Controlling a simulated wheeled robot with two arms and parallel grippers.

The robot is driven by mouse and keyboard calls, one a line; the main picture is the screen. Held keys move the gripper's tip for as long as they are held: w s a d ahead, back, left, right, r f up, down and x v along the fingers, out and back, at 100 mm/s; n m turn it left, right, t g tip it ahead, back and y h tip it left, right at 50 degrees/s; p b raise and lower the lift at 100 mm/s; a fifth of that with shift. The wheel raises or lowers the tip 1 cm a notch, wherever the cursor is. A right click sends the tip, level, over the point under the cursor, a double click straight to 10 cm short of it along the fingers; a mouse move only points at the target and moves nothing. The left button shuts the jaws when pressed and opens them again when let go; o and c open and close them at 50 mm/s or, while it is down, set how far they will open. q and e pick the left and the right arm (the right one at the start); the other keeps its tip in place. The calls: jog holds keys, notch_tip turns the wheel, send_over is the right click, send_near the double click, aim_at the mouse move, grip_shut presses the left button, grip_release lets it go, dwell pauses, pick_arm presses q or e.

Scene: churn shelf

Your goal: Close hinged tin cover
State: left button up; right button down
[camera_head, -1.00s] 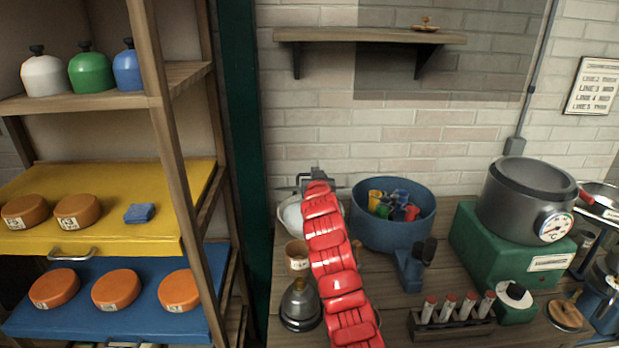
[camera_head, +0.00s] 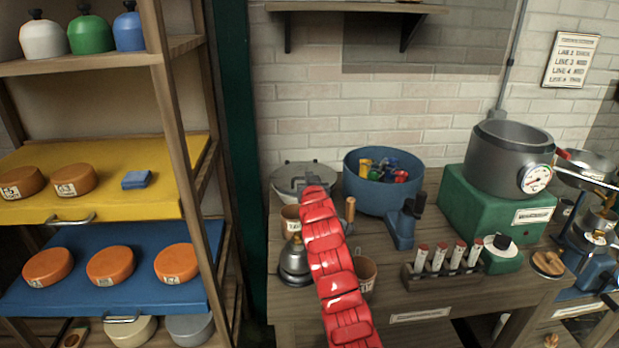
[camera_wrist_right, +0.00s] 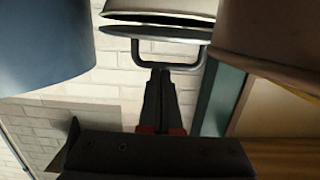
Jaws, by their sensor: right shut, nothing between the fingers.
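A round grey tin with a hinged cover (camera_head: 296,172) stands at the back left of the wooden table. The cover lies almost flat over the tin. In the right wrist view the cover (camera_wrist_right: 155,33) shows beside the tin body (camera_wrist_right: 160,8), with a dark gap between their edges. A loop handle (camera_wrist_right: 200,60) sticks out from the cover. My right gripper (camera_wrist_right: 160,72) is shut and empty, its tips at the handle; I cannot tell whether they touch it. In the head view the red right arm partly hides this gripper (camera_head: 313,186) and the tin. My left gripper is not in view.
A blue tub (camera_head: 381,190) of colored items stands right of the tin. A brown cup (camera_head: 291,218) and a grey bell-shaped object (camera_head: 294,258) are in front. A grey pot (camera_head: 508,155) sits on a green base. A shelf rack (camera_head: 188,120) stands left.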

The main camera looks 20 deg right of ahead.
dwell(0.4)
jog(key=b+v, duration=0.1)
jog(key=v, duration=1.6)
jog(key=w+r+p, duration=0.4)
jog(key=w+p, duration=0.1)
jog(key=w, duration=0.1)
jog(key=w+d+f+p, duration=0.1)
jog(key=w+d+f, duration=0.1)
jog(key=w, duration=0.3)
jog(key=w+d+f+p, duration=0.1)
jog(key=w+f, duration=0.2)
jog(key=w, duration=0.2)
jog(key=shift+d+f, duration=0.35)
jog(key=shift+d, duration=0.05)
